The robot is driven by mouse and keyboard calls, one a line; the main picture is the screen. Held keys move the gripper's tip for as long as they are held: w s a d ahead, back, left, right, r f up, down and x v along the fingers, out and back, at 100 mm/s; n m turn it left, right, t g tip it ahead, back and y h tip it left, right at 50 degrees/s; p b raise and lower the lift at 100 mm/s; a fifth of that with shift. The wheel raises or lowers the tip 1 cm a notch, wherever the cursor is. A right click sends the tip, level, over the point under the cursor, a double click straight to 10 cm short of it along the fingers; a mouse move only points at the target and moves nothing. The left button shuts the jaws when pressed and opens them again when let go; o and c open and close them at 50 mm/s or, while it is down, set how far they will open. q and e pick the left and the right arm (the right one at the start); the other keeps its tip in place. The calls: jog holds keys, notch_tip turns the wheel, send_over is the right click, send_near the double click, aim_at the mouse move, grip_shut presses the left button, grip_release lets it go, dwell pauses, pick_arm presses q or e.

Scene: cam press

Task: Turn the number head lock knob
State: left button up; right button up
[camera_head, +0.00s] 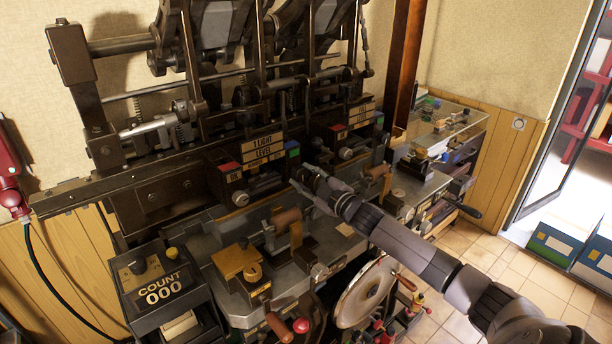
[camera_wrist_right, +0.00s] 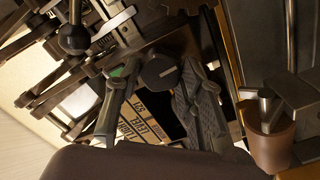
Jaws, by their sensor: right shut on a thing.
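My right gripper (camera_head: 308,182) reaches in from the right to the front of the press, just below the "1 LIGHT LEVEL" sign (camera_head: 264,150). In the right wrist view its two fingers (camera_wrist_right: 158,95) stand on either side of a dark, faceted knob (camera_wrist_right: 160,72) with a short pale line on its face. The gripper is shut on this knob. In the head view the knob is hidden behind the fingers. No label for the number head lock shows. My left gripper is not in view.
A counter box reading "COUNT 000" (camera_head: 162,290) stands at lower left. A copper-brown roller (camera_head: 288,217) sits just below my right gripper. A large handwheel (camera_head: 365,292) is under my right forearm. The tiled floor (camera_head: 520,280) at right is partly clear.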

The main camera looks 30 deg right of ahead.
jog(key=shift+m, duration=0.6)
jog(key=shift+f+m, duration=0.1)
jog(key=shift+m, duration=0.2)
jog(key=o, duration=1.1)
jog(key=shift+o, duration=0.2)
